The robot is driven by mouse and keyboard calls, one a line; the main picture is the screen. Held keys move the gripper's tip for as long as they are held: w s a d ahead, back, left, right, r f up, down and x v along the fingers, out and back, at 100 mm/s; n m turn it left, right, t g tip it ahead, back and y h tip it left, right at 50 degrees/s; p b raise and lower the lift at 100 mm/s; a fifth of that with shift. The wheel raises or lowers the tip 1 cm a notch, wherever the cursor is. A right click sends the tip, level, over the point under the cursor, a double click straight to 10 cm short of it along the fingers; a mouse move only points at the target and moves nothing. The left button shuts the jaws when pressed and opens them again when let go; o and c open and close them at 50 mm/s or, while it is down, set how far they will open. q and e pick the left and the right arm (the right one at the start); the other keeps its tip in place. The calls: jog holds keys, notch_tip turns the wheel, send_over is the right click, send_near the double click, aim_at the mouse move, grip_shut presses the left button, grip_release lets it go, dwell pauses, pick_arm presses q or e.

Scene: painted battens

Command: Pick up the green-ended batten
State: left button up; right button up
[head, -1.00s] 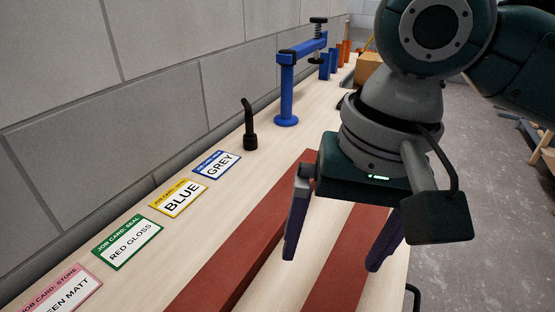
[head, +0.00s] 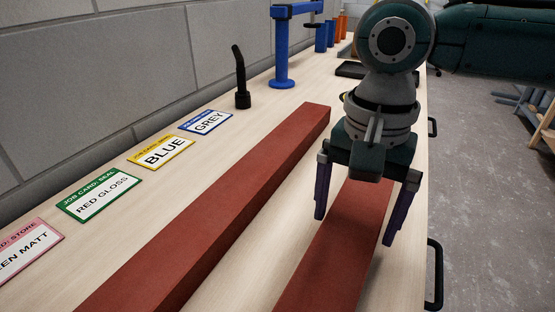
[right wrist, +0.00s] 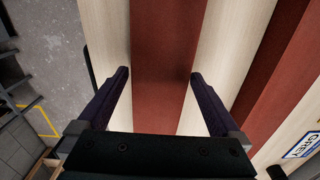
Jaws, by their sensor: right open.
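Two long red-brown battens lie side by side on the pale bench. The left batten (head: 215,215) and the right batten (head: 338,262) show no green end; their near ends run out of the head view. My right gripper (head: 353,228) is open and empty above the right batten, one finger on each side of it. In the right wrist view this batten (right wrist: 165,45) passes between the open fingers (right wrist: 159,75), and the other batten (right wrist: 278,75) lies to the right. I cannot tell how far the fingertips are above the bench. My left gripper is not in view.
Job cards lie along the wall: grey (head: 207,122), blue (head: 162,151), red gloss (head: 99,193) and a pink-edged one (head: 28,247). A black upright tool (head: 242,85) and a blue clamp stand (head: 282,50) stand behind. Black handles (head: 434,275) line the bench's right edge.

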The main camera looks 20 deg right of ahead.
notch_tip(320, 180, down, 2)
jog(key=shift+f, duration=0.15)
grip_shut()
dwell(0.7)
